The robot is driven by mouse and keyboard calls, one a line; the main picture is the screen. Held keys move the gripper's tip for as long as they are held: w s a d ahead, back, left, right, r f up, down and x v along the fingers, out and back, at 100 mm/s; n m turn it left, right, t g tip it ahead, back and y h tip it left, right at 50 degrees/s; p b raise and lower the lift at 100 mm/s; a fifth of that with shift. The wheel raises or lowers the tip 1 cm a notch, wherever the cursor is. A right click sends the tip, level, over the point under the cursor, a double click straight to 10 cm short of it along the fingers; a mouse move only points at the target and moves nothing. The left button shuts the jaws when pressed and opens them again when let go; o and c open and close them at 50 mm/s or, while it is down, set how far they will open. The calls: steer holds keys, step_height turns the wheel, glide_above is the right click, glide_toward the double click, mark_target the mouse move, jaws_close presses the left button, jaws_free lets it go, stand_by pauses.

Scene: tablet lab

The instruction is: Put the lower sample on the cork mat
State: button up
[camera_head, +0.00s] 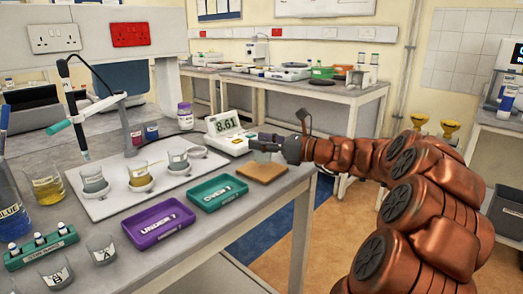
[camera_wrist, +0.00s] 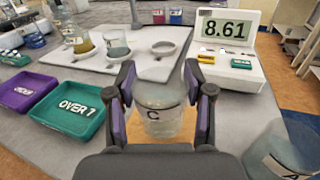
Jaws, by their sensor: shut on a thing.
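My gripper (camera_head: 276,145) is shut on a clear beaker marked C (camera_wrist: 160,111), upright between its fingers (camera_wrist: 163,108). The beaker, partly hidden by the gripper, also shows in the head view (camera_head: 262,156). The tan cork mat (camera_head: 262,173) is directly below the beaker; I cannot tell whether they touch. A white meter (camera_head: 226,129) behind it reads 8.61. On the white tray (camera_head: 110,207) are a grey-looking beaker (camera_head: 94,180), a yellow one (camera_head: 139,177) and another greyish one (camera_head: 178,158), plus an empty round holder (camera_head: 195,151).
A purple UNDER 7 tray (camera_head: 158,223) and green OVER 7 tray (camera_head: 218,191) lie left of the mat. Beakers A (camera_head: 102,250) and B (camera_head: 56,271) and a green rack (camera_head: 40,247) stand front left. The table edge is just right of the mat.

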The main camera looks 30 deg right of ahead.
step_height(320, 180, down, 2)
steer(key=shift+f, duration=0.1)
steer(key=o, duration=1.2)
steer(key=shift+s+d, duration=0.15)
steer(key=shift+s, duration=0.1)
steer(key=p+v, duration=0.1)
steer(key=v, duration=1)
steer(key=shift+s+d, duration=0.1)
steer(key=shift+s, duration=0.15)
